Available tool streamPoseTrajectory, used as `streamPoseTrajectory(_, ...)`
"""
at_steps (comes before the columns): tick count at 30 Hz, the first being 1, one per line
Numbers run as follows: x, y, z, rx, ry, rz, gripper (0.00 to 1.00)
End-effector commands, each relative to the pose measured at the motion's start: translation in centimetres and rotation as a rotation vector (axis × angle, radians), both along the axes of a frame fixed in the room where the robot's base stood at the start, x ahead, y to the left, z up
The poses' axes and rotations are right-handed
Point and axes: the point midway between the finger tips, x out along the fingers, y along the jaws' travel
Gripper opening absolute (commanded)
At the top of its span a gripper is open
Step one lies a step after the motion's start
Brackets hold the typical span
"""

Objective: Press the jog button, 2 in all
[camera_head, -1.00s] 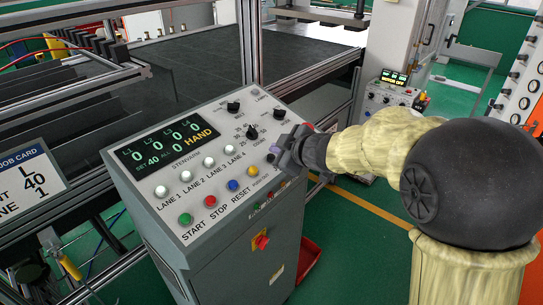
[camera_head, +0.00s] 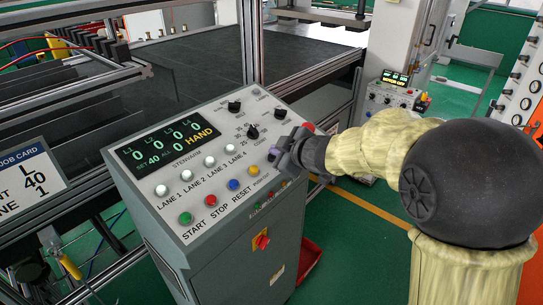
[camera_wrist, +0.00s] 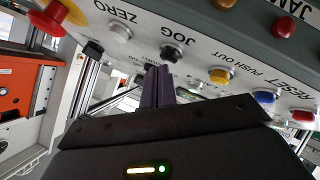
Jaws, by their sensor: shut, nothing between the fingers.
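The jog button (camera_wrist: 171,53) is a black round cap beside the JOG label on the sloping control panel (camera_head: 228,199). In the wrist view, my gripper (camera_wrist: 156,72) is shut and empty, its fingertips just beside the jog button. I cannot tell whether they touch the button or the panel. In the head view, my gripper (camera_head: 279,153) hides most of the panel's right end around that button. The panel display (camera_head: 168,143) reads zeros for the lanes, SET 40 and HAND.
The push out button (camera_wrist: 220,75) is yellow and the zero button (camera_wrist: 120,33) is white; they flank jog. Blue reset (camera_head: 232,185), red stop and green start buttons follow in the row. A red mushroom button (camera_wrist: 61,16) is at the panel's end. Rotary knobs (camera_head: 252,132) stand above.

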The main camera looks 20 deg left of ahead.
Motion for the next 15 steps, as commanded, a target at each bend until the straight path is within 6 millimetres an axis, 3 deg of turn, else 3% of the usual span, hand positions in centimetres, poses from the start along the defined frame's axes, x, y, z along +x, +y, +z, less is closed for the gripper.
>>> streamPoseTrajectory(15, -0.11, 0.36, -0.4, 0.001, 0.001, 0.004, 0.0)
